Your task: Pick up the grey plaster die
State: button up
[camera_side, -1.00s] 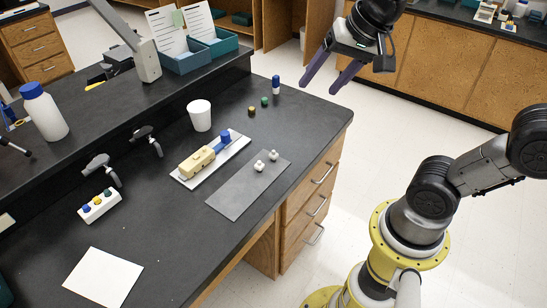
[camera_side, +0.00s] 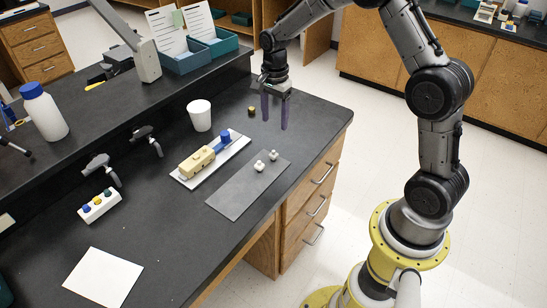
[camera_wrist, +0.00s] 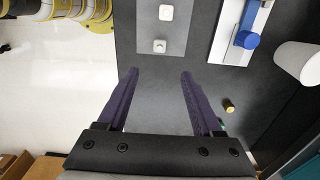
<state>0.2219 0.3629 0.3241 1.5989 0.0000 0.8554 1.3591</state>
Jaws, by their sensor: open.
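Two small pale tooth-like pieces stand on a flat grey mat (camera_side: 235,194). One piece (camera_side: 258,166) is nearer the mat's middle, and the other (camera_side: 273,155) is nearer its far end. Both also show at the top of the wrist view, one piece (camera_wrist: 166,12) beyond the other (camera_wrist: 159,46). I cannot tell from their colour which is the grey plaster die. My gripper (camera_side: 275,124) points down above the bench, behind the mat's far end. Its purple fingers are apart and empty. In the wrist view the gap between the fingers (camera_wrist: 159,72) lies just short of the nearer piece.
Beside the mat, a white tray (camera_side: 238,148) holds a beige block (camera_side: 196,161) and a blue part (camera_side: 224,138). A white cup (camera_side: 199,116) stands behind. A small gold-brown cylinder (camera_side: 252,111) is left of my fingers. The bench's right edge is close to the mat.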

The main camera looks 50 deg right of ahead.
aim_at(273, 155)
jog(key=f, duration=1.2)
jog(key=shift+a+f, duration=0.2)
jog(key=shift+f, duration=0.05)
grip_shut()
